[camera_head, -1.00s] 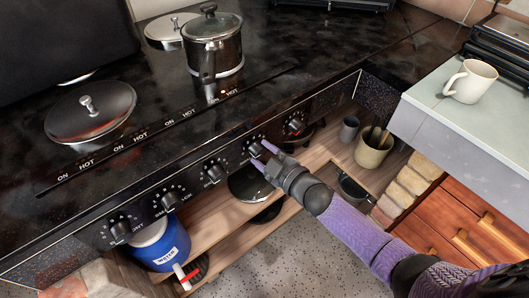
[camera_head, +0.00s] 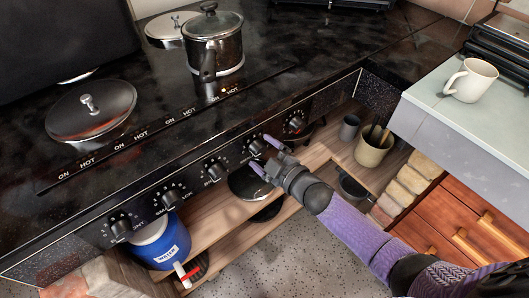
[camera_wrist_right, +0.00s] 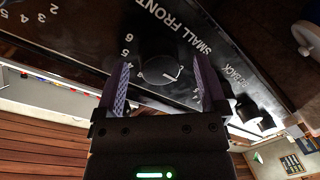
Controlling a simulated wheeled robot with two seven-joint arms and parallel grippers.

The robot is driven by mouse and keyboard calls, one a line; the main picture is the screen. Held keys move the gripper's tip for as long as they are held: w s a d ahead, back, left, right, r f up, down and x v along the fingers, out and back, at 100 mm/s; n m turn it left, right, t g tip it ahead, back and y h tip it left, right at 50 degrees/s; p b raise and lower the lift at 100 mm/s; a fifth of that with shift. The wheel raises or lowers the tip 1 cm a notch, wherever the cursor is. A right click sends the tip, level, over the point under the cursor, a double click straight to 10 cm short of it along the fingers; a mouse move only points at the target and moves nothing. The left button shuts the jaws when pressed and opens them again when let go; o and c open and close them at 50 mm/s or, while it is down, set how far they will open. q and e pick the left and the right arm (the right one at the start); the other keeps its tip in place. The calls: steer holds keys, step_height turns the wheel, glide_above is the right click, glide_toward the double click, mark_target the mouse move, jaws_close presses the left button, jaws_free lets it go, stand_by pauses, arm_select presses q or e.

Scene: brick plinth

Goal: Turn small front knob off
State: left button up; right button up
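The small front knob (camera_head: 256,147) is a round black knob on the stove's black front panel. In the right wrist view the knob (camera_wrist_right: 160,70) sits beside the printed words "SMALL FRONT", with numbers around it. My right gripper (camera_head: 263,152) is in front of this knob with its two purple fingers apart. In the wrist view the open fingers (camera_wrist_right: 160,90) stand on either side of the knob, and nothing is held. I cannot tell whether a finger touches the knob. My left gripper is not in view.
Other black knobs, such as one (camera_head: 216,171) to the left and one (camera_head: 294,124) to the right, line the panel. A pot (camera_head: 213,45) and a lidded pan (camera_head: 90,110) stand on the stovetop. A wooden shelf (camera_head: 205,222) lies below. A white mug (camera_head: 470,80) stands on the right counter.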

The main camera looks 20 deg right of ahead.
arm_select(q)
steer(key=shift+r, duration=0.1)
arm_select(e)
steer(key=shift+s, duration=0.1)
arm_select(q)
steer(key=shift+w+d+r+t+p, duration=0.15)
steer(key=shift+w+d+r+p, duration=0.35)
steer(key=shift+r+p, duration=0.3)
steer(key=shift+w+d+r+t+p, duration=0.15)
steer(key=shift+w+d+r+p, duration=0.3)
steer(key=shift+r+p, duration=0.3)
arm_select(e)
steer(key=v, duration=0.9)
steer(key=shift+s+d, duration=0.2)
steer(key=shift+s, duration=0.15)
